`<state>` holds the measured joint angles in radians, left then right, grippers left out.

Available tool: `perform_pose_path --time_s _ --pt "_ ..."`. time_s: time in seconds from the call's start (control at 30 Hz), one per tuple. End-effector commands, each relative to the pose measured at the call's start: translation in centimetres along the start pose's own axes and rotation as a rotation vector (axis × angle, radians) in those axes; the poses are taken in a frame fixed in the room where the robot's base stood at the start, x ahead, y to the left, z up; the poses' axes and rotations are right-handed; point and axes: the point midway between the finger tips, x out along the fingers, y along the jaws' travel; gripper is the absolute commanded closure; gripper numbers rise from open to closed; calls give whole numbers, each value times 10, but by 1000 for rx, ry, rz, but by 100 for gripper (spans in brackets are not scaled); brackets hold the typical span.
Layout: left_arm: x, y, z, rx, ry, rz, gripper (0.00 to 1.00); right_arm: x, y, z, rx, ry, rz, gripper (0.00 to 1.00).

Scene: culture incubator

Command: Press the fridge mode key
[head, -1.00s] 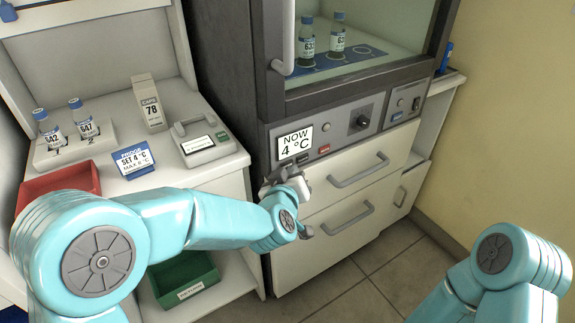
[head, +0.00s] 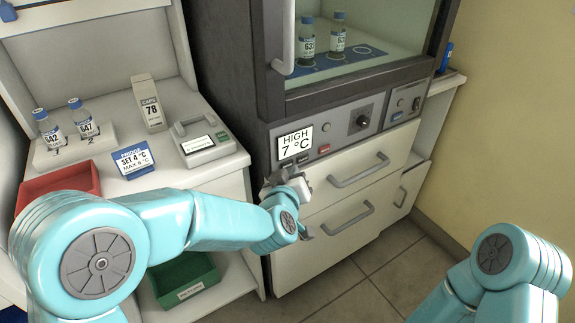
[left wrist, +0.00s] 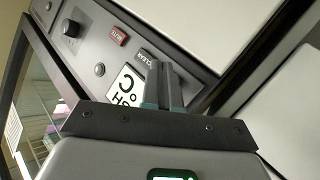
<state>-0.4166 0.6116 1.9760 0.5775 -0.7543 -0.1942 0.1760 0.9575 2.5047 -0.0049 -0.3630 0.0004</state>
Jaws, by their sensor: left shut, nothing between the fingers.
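The fridge's control panel (head: 345,132) carries a display (head: 295,141) that reads "HIGH 7 °C". Small dark keys (head: 303,159) sit under the display, and a red key (head: 324,148) is to their right. In the left wrist view the red key (left wrist: 119,36) reads "MUTE" and a dark key (left wrist: 147,57) reads "CLEAR". No key marked as mode can be read. My left gripper (left wrist: 163,72) is shut and empty, its fingertips at the panel beside the display and the clear key, hiding part of the panel. Whether they touch a key, I cannot tell. My right gripper is out of view.
A black knob (head: 363,120) is on the panel, with drawers (head: 357,170) below and a glass-doored cabinet (head: 340,70) with vials above. A bench to the left holds a blue "SET 4 °C" card (head: 133,160), a grey device (head: 205,143) and a red tray (head: 60,188).

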Motion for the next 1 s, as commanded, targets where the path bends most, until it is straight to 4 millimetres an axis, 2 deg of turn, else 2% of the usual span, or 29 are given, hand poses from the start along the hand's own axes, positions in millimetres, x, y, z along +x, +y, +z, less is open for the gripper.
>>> perform_pose_path --time_s 0.47,1.0 --pt "-6 5 5 0 -1 1 100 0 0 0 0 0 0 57" --pt "-39 29 28 0 -1 1 100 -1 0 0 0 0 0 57"
